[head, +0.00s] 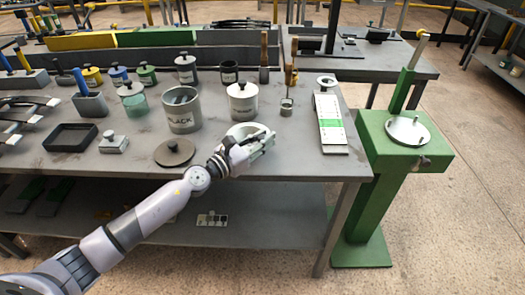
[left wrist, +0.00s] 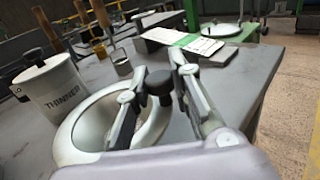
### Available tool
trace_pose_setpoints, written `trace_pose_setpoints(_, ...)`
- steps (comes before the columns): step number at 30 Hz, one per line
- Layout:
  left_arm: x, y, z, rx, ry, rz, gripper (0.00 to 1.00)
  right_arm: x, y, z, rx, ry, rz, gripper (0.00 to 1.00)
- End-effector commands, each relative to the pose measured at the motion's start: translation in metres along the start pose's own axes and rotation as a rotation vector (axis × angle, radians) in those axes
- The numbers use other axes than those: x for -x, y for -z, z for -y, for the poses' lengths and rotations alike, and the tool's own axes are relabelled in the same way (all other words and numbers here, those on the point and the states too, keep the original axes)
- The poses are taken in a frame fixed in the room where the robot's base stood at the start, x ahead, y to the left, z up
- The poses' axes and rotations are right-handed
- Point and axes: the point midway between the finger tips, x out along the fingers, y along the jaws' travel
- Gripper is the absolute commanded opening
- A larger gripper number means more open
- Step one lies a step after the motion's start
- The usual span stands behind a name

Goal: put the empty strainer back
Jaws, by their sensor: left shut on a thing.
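A pale round, bowl-like thing, which looks like the strainer (head: 240,130), is on the table top under my left gripper (head: 262,142). In the left wrist view its wide rim (left wrist: 72,140) shows at the left, with a dark knob (left wrist: 159,83) between the two fingers of my left gripper (left wrist: 155,85). The fingers are shut on that knob. The gripper hides part of the bowl, and I cannot tell whether it touches the table. My right gripper is not in view.
A white lidded THINNER pot (head: 242,102) stands just behind. An open BLACK can (head: 181,112) and a dark round lid (head: 175,152) are to the left. A small metal cup (head: 286,108) and a white-green card (head: 330,124) are to the right. The front right table top is bare.

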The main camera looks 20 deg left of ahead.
Motion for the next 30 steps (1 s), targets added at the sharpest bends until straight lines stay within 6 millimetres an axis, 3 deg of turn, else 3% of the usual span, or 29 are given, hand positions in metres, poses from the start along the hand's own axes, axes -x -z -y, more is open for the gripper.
trace_pose_setpoints(1,-0.0001,0.0163,0.0006,0.003,0.000,0.000,0.00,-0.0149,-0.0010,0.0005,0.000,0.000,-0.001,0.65)
trace_pose_setpoints(3,0.0002,0.0230,0.0005,0.002,0.000,0.000,0.00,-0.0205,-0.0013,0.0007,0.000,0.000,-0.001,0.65)
trace_pose_setpoints(14,0.0002,0.0238,0.0003,0.000,0.000,-0.001,0.00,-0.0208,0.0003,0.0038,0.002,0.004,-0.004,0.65)
trace_pose_setpoints(15,0.0003,0.0239,0.0004,0.001,0.000,-0.001,0.22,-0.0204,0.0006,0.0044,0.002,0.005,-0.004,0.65)
trace_pose_setpoints(24,0.0003,0.0232,0.0003,0.001,0.000,-0.001,0.40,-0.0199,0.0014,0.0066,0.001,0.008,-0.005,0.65)
trace_pose_setpoints(30,0.0002,0.0231,0.0003,0.000,0.000,-0.001,0.40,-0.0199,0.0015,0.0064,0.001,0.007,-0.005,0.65)
